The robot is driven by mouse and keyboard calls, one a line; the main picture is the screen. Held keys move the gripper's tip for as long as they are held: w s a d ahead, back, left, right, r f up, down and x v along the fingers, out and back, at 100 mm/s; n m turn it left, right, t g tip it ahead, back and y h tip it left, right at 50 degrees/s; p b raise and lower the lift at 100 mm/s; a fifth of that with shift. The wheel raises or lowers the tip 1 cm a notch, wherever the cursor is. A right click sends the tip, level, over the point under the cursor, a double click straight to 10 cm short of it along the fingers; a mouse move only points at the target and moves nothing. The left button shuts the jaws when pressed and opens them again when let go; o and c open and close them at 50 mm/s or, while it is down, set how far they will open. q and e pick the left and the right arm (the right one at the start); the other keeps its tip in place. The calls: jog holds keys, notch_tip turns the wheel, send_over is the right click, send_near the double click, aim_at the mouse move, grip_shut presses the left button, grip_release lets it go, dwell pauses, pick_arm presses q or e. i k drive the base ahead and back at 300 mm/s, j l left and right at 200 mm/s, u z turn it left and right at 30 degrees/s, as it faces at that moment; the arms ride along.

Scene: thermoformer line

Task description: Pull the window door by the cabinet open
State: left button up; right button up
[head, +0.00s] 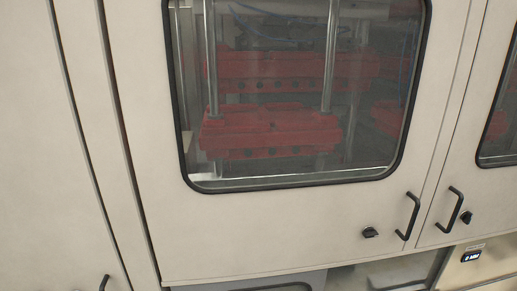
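A beige window door (290,222) fills the middle of the head view. It has a large window (290,110) with a black rounded frame. A black handle (408,216) is upright near its lower right corner, with a black latch knob (370,232) to the left of the handle. The door appears shut, flush with its surroundings. To its left is a plain beige cabinet panel (45,160) with a black handle (104,283) at the bottom edge. Neither of my grippers is in view.
A second window door (470,190) at the right has its own handle (449,209) and latch knob (466,217). Red machine parts (270,130) show behind the glass. A small display (471,256) sits below the right door.

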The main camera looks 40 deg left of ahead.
aim_at(196, 232)
jog(key=u, duration=1.15)
